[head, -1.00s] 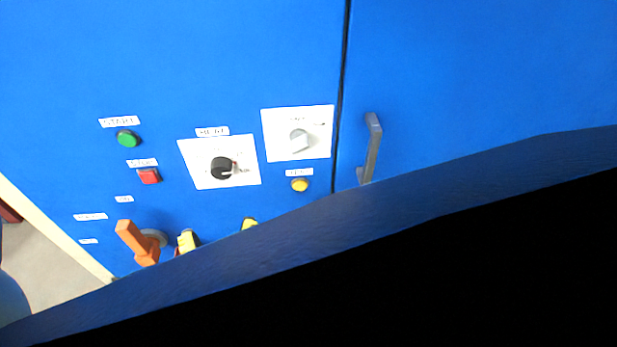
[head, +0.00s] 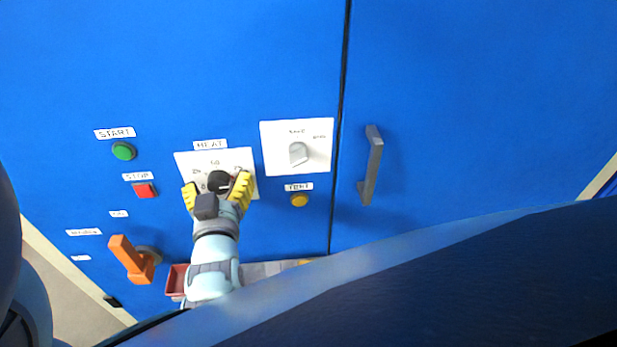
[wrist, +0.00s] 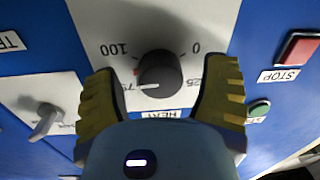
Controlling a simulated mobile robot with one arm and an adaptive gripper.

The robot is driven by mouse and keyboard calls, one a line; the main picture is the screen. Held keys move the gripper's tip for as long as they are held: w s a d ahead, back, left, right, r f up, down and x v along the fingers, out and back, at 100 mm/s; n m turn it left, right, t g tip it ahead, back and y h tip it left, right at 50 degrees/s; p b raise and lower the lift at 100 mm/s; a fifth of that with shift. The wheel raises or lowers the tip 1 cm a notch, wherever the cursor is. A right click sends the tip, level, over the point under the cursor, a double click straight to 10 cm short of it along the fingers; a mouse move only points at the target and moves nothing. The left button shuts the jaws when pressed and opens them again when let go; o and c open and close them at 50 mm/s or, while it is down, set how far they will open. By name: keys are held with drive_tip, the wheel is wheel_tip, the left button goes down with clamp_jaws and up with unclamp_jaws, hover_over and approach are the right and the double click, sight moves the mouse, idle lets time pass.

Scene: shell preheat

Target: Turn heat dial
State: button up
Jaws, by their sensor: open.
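The heat dial (head: 218,180) is a round black knob on a white plate (head: 181,160) labelled HEAT on the blue cabinet. In the wrist view the dial (wrist: 160,75) appears upside down, and its white pointer line is toward the 75 mark. A small red mark shows beside the knob. My gripper (head: 216,187) is open at the plate, with one yellow finger on each side of the dial. In the wrist view my gripper (wrist: 160,72) shows a gap between each finger and the knob. In the head view it partly hides the dial.
A second plate with a grey knob (head: 298,153) is to the right, above a yellow button (head: 299,200). A green START button (head: 123,151), a red STOP button (head: 145,190) and an orange lever (head: 128,256) are to the left. A door handle (head: 372,165) stands out farther right.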

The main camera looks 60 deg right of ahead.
drive_tip(key=shift+c, duration=0.2)
drive_tip(key=c, duration=1.2)
